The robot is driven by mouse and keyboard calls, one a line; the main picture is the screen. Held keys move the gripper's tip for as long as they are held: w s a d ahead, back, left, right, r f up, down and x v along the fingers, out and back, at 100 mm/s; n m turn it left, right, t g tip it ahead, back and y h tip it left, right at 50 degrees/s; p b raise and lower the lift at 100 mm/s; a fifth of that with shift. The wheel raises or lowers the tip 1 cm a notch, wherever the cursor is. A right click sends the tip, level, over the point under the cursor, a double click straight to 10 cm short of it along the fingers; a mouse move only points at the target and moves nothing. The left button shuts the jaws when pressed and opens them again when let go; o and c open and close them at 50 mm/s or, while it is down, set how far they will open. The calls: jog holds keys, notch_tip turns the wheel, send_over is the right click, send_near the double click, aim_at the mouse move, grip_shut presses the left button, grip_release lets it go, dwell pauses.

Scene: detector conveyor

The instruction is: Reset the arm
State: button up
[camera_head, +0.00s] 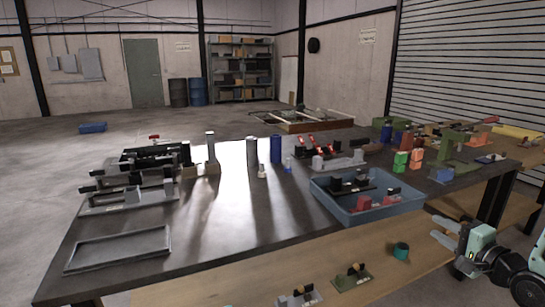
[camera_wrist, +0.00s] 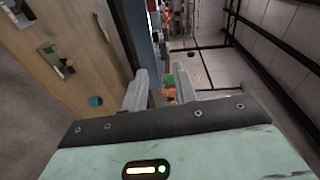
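My gripper (camera_head: 436,230) is at the lower right of the head view, beside the table's right front side and apart from everything on it. Its pale green body and part of my arm show there. In the wrist view my gripper (camera_wrist: 161,84) has its two grey fingers spread, with a clear gap and nothing held between them. Small coloured items show far beyond the gap.
A dark table (camera_head: 235,225) carries a blue bin (camera_head: 350,214), an empty grey tray (camera_head: 118,250), dark fixtures at left and several coloured parts at right. A wooden lower shelf (camera_head: 225,288) holds small parts and a teal ring (camera_head: 401,251). Open floor lies left.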

jog(key=s+a+r+n+g+p, duration=0.1)
jog(key=a+n+g, duration=0.35)
jog(key=a, duration=0.45)
jog(key=s+a+r+n+g+p, duration=0.2)
jog(key=a+n+g, duration=0.3)
jog(key=a, duration=0.5)
jog(key=s+a+r+n+g+h, duration=0.1)
jog(key=s+a+r+n+g, duration=0.1)
jog(key=s, duration=0.6)
jog(key=s+a+r+n+g+h+p, duration=0.1)
jog(key=s+a+r+n+g, duration=0.1)
jog(key=s+a+n, duration=0.3)
jog(key=s+a+r+n+g+h+p, duration=0.1)
jog(key=s+a+r+n+g, duration=0.2)
jog(key=s, duration=0.9)
jog(key=shift+s+a+n+h, duration=0.25)
jog(key=shift+s+n+h, duration=0.1)
jog(key=shift+n, duration=0.8)
